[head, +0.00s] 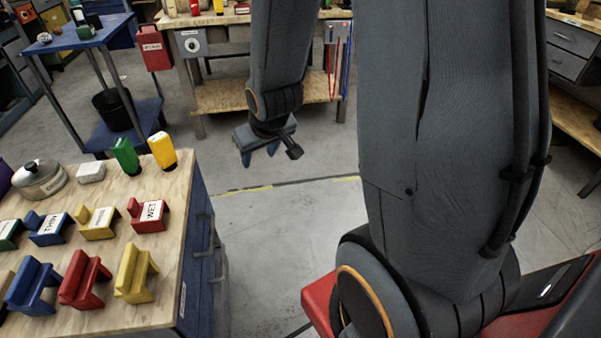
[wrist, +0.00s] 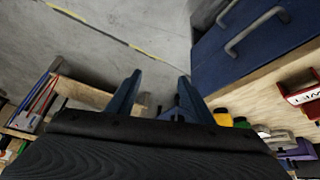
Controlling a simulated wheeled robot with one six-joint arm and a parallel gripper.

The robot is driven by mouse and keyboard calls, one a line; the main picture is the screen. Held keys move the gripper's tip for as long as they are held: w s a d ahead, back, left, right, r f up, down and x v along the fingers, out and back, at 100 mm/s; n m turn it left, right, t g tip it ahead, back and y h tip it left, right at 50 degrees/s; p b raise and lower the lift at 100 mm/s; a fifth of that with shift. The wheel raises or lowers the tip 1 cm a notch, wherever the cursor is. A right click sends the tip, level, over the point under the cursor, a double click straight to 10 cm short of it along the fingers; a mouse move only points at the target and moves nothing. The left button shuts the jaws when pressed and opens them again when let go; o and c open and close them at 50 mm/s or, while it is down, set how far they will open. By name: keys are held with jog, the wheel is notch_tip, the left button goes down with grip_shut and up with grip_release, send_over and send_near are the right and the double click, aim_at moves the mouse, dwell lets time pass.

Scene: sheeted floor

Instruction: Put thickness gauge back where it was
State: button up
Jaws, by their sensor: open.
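My gripper (head: 259,152) hangs over the open floor, to the right of the wooden-topped bench (head: 185,178), and touches nothing. In the wrist view its two blue fingers (wrist: 157,97) stand apart with nothing between them. I cannot pick out a thickness gauge for certain in either view. On the bench stand labelled holders: a red one (head: 150,214) whose label seems to read WET, a yellow one (head: 98,222) and a blue one (head: 47,227). In front of them are an unlabelled-looking yellow holder (head: 136,272), a red one (head: 84,278) and a blue one (head: 32,284).
A blue side table (head: 80,35) and another workbench (head: 235,96) are farther back. The floor between is clear.

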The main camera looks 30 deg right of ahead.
jog(key=s+d+r+m+g, duration=0.1)
jog(key=s+r+g, duration=0.1)
jog(key=s, duration=0.6)
jog(key=s+d+r+m+g, duration=0.1)
jog(key=s+r+g, duration=0.2)
jog(key=s, duration=0.5)
jog(key=shift+s+r+g, duration=0.3)
jog(key=shift+r+g, duration=0.05)
jog(key=shift+g, duration=0.15)
